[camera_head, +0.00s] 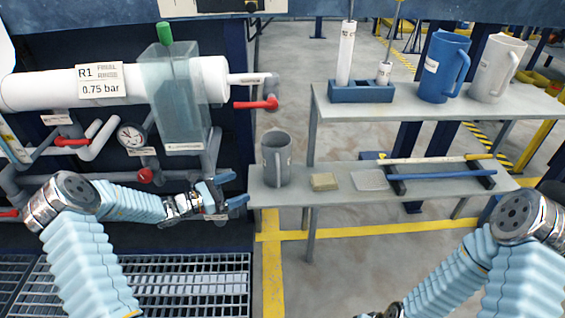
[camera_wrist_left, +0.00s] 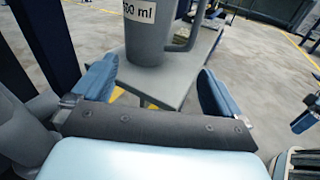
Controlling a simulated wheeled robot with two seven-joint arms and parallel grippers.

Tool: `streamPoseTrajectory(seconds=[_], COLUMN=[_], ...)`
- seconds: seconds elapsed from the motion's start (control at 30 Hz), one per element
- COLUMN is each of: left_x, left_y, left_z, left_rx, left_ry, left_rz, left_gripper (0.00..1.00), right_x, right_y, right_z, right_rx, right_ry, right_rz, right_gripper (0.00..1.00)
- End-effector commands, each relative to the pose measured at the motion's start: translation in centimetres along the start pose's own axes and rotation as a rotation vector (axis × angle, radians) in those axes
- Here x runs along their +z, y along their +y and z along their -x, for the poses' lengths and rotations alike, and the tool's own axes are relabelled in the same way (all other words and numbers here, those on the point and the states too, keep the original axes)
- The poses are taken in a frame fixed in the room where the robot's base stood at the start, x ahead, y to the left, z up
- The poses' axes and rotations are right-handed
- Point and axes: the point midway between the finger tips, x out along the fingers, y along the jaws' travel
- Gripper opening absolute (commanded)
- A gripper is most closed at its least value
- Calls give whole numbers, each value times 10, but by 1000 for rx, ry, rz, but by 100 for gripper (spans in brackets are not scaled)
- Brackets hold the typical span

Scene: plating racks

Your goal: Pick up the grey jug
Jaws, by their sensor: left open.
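The grey jug (camera_head: 284,170) stands upright on the left end of the lower grey shelf (camera_head: 336,196). Its handle faces me in the head view. In the left wrist view the jug (camera_wrist_left: 147,50) shows a white volume label, and its top is cut off. My left gripper (camera_head: 231,190) is open and empty, just left of the jug and a short gap from it. In the left wrist view its two blue fingers (camera_wrist_left: 158,82) are spread, with the jug ahead between them. My right arm shows at the lower right; its fingers are out of the picture.
A sponge (camera_head: 324,181), a grey pad (camera_head: 369,180) and a rack (camera_head: 440,172) with rods share the lower shelf. The upper shelf (camera_head: 400,107) holds a blue jug (camera_head: 438,70), a white jug (camera_head: 492,70) and a blue holder (camera_head: 361,92). Pipes and red-handled valves (camera_head: 262,103) stand left.

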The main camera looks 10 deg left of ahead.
Motion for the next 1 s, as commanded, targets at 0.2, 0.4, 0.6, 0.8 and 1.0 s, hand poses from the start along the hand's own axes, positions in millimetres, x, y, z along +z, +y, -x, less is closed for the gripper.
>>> streamPoseTrajectory(seconds=[0.2,0.4,0.6,0.8,1.0], left_x=[12,14,16,14,14], left_y=[18,19,21,22,24], left_z=[-5,-48,-75,-97,-126], left_rx=[45,44,46,44,45], left_ry=[-52,-52,-50,-51,-50], left_rz=[12,13,11,12,11], left_gripper=[100,100,100,100,100], right_x=[0,0,0,0,0], right_y=[0,0,0,0,-1], right_z=[0,0,0,1,1], right_rx=[0,0,0,0,-1], right_ry=[0,0,0,-1,-1], right_rz=[0,0,0,0,1], right_gripper=[43,43,43,43,43])
